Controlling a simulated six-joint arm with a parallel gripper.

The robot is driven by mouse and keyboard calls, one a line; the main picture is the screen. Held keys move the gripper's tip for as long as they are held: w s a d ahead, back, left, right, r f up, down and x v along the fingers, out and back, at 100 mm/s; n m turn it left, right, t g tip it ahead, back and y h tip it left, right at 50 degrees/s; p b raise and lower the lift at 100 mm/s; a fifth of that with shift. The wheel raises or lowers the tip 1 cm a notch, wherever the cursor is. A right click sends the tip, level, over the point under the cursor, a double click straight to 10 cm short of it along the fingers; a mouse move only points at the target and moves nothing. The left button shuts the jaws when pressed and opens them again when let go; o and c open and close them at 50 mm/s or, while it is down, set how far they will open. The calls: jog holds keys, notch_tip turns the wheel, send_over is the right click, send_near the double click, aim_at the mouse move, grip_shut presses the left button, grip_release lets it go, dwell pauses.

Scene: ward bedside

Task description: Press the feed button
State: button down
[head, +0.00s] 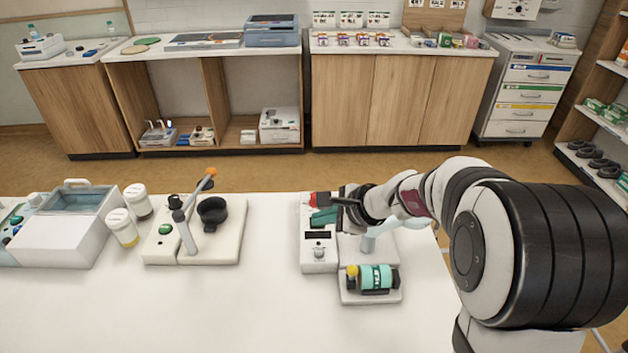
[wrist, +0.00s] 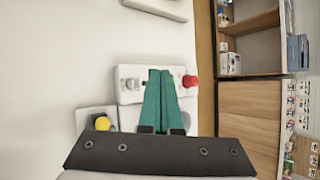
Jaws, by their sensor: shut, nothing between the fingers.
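My gripper (head: 322,218) is shut and empty, its green fingers together over the white control unit (head: 318,258). In the wrist view the fingertips (wrist: 160,74) overlap the unit's middle, between a grey knob and a red button (wrist: 190,81). The red button also shows in the head view (head: 312,198), at the unit's far end, partly beside the gripper. The unit has a dark display and a round knob. I cannot read a feed label on any button. Whether the fingers touch the unit is unclear.
To the left are a device with a green button (head: 165,229), a lever and black cup, two white-lidded jars, and a lidded bath. Between them the white table is clear.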

jog(key=shift+w+d+f+m+t, duration=0.15)
jog(key=shift+w+d+f+m, duration=0.1)
jog(key=shift+w, duration=0.2)
jog(key=shift+w+d+f+m+t, duration=0.15)
jog(key=shift+w+f+m, duration=0.1)
jog(key=shift+w, duration=0.2)
send_over(323, 257)
jog(key=shift+f, duration=4.35)
jog(key=shift+f, duration=0.1)
jog(key=shift+f, duration=0.3)
jog(key=shift+f, duration=0.45)
jog(key=shift+r, duration=0.9)
